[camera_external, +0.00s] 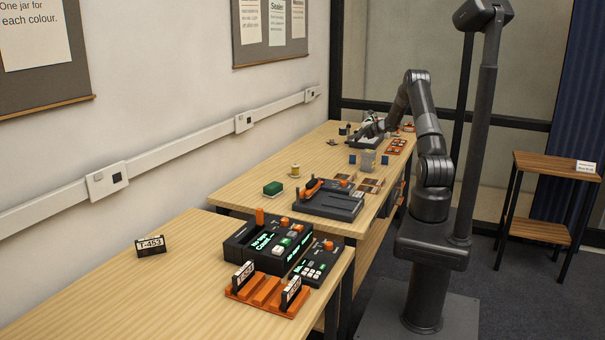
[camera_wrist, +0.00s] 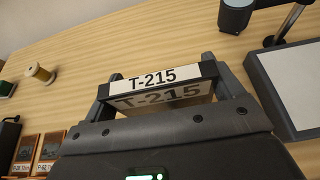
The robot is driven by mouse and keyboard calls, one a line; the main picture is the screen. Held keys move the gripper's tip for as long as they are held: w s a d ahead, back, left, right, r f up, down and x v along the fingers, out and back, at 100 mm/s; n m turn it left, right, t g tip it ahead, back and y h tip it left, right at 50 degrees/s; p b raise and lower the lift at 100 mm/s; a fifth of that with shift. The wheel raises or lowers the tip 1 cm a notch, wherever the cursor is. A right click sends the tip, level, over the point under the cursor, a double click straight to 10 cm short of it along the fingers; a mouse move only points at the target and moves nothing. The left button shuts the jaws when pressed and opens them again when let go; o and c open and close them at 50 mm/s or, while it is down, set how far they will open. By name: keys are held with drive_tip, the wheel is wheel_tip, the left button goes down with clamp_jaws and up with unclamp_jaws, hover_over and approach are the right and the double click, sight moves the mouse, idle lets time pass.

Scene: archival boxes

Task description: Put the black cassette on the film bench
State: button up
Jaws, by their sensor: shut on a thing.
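A black cassette with a white label reading T-215 (camera_wrist: 150,80) sits between the fingers of my gripper (camera_wrist: 165,92) in the wrist view. My gripper is shut on it and holds it over the pale wooden far table. In the external view my gripper (camera_external: 368,131) is at that table's far end, close to a light panel in a dark frame; the held cassette is too small to make out there. The far table (camera_external: 243,197) seems to be the film bench. The light panel (camera_wrist: 297,82) lies right of the cassette in the wrist view.
A spool (camera_wrist: 40,73) and picture cards (camera_wrist: 50,147) lie left of my gripper. The near table holds cassette T-453 (camera_external: 150,246) and an orange rack (camera_external: 266,291) with two cassettes.

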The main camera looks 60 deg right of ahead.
hover_over(336, 157)
wheel_tip(336, 157, down, 6)
drive_tip(key=shift+d, duration=0.15)
drive_tip(key=shift+f, duration=2)
drive_tip(key=shift+f, duration=0.1)
drive_tip(key=o, duration=0.8)
